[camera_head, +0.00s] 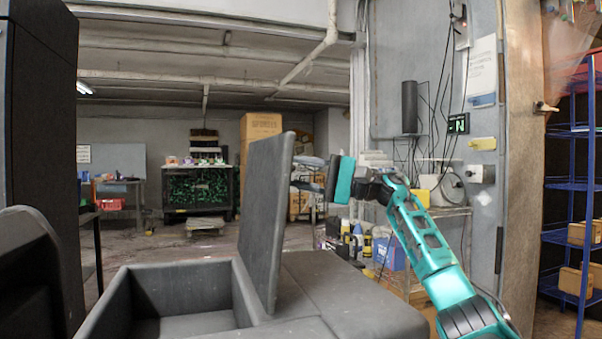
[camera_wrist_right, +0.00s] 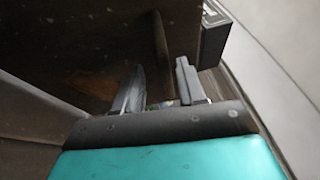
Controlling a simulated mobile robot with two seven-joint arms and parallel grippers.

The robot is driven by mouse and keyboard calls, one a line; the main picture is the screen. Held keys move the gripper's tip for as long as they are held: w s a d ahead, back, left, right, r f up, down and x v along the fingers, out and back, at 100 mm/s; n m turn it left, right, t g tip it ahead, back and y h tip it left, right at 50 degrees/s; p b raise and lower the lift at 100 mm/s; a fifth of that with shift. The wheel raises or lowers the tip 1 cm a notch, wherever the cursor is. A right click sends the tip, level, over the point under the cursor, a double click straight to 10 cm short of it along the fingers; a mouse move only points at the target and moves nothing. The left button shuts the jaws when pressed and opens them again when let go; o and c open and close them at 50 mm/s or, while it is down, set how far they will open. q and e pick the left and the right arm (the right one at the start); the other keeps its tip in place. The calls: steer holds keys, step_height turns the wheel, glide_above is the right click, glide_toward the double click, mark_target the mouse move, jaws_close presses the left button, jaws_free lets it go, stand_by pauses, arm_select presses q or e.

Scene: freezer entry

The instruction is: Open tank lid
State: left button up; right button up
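The dark grey tank (camera_head: 330,290) stands in front of me, with its open, empty-looking compartment at the left. Its flat lid (camera_head: 265,215) stands nearly upright, tilted slightly to the right, at the right edge of the opening. My right gripper (camera_head: 308,173) is just right of the lid's upper part, its fingers pointing left towards it. I cannot tell if the fingertips touch the lid. In the right wrist view, the two fingers of my right gripper (camera_wrist_right: 160,80) are apart with a gap between them. My left gripper is not in view.
A dark cabinet (camera_head: 40,120) and a black rounded object (camera_head: 35,275) stand close at the left. A wire rack with bottles (camera_head: 358,240) is behind the tank at the right. Blue shelving (camera_head: 568,183) stands at the far right. Open floor lies behind.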

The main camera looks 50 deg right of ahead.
steer(key=b+v, duration=0.2)
steer(key=v, duration=1.1)
